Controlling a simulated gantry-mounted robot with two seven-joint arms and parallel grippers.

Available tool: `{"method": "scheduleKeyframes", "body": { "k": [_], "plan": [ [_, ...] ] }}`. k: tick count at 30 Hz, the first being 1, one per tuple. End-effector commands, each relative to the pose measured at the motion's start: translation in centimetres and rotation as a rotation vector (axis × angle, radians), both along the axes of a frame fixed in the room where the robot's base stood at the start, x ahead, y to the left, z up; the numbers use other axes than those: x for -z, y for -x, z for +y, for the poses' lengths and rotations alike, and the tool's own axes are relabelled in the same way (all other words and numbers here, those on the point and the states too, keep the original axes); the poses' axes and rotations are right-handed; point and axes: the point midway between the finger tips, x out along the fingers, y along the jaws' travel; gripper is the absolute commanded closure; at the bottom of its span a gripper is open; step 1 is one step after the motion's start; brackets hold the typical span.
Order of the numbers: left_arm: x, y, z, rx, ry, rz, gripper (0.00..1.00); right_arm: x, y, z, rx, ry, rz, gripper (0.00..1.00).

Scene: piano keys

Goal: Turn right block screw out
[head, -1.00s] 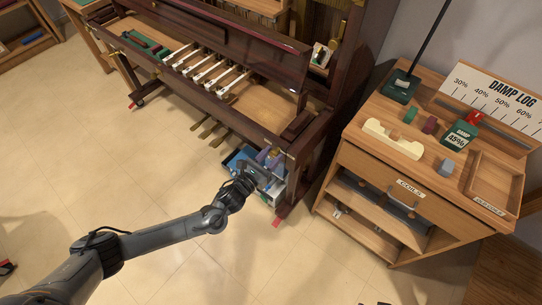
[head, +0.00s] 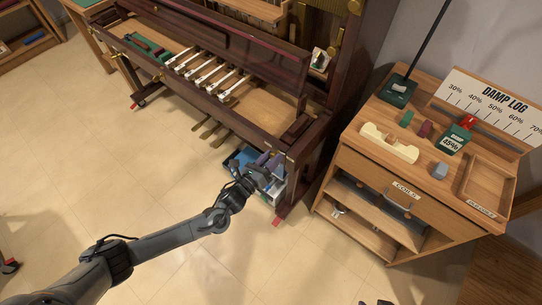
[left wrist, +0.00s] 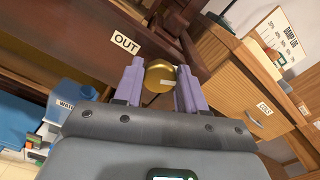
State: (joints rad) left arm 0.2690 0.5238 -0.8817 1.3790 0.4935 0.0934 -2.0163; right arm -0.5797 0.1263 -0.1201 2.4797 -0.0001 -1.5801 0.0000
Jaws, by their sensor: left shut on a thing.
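The brass screw (left wrist: 160,73), a round gold knob with a pale mark on its face, sits at the piano's right block, beside a white "OUT" label (left wrist: 125,43) in the left wrist view. My left gripper (left wrist: 157,85) has its two purple fingers on either side of the knob and is shut on it. In the head view my left gripper (head: 270,163) is at the front right corner of the upright piano (head: 220,45), where its fingers largely hide the screw. My right gripper is not in view.
A wooden cabinet (head: 380,215) with a "COILS" drawer and a damp log board (head: 495,100) stands to the right. Open tiled floor lies in front of the piano.

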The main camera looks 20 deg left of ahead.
Motion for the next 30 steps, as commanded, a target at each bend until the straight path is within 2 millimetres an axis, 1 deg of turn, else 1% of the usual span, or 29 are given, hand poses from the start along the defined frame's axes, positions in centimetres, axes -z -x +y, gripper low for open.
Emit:
{"method": "scheduleKeyframes", "body": {
  "k": [1, 9, 30],
  "plan": [
    [-0.2, 0.0, 0.0, -0.001, 0.045, 0.014, 0.9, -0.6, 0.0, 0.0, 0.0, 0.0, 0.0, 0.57],
    [-0.1, 0.0, 0.1, -0.001, 0.289, 0.089, 0.9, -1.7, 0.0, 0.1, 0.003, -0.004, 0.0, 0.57],
    [0.2, 0.0, 0.2, -0.001, 0.927, 0.281, 0.9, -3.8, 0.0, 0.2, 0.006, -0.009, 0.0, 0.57]
  ]
}}
